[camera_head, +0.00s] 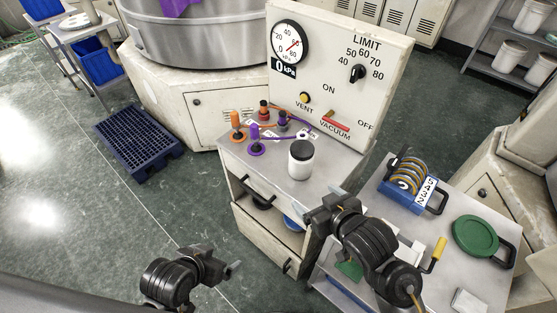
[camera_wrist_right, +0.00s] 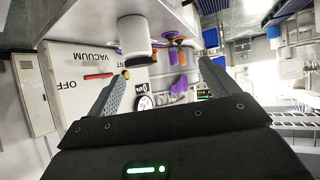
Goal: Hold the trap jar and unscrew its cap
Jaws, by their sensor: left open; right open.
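The trap jar (camera_head: 301,162) is a whitish jar with a dark band near its top. It stands upright on the grey top of the vacuum cabinet (camera_head: 330,178). The inverted right wrist view also shows the jar (camera_wrist_right: 132,30), up and left of the space between the fingers. My right gripper (camera_head: 318,213) is open and empty, in front of the jar and apart from it; its fingers also show in the right wrist view (camera_wrist_right: 162,72). My left gripper (camera_head: 232,270) is open and empty, low and left of the cabinet, away from the jar.
Orange and purple valve handles (camera_head: 255,140) with hoses stand left of the jar. An upright gauge panel (camera_head: 335,75) rises behind it. A cart (camera_head: 470,275) at the right carries a blue coil holder (camera_head: 405,192) and a green disc (camera_head: 475,236). A blue pallet (camera_head: 138,138) lies on the floor.

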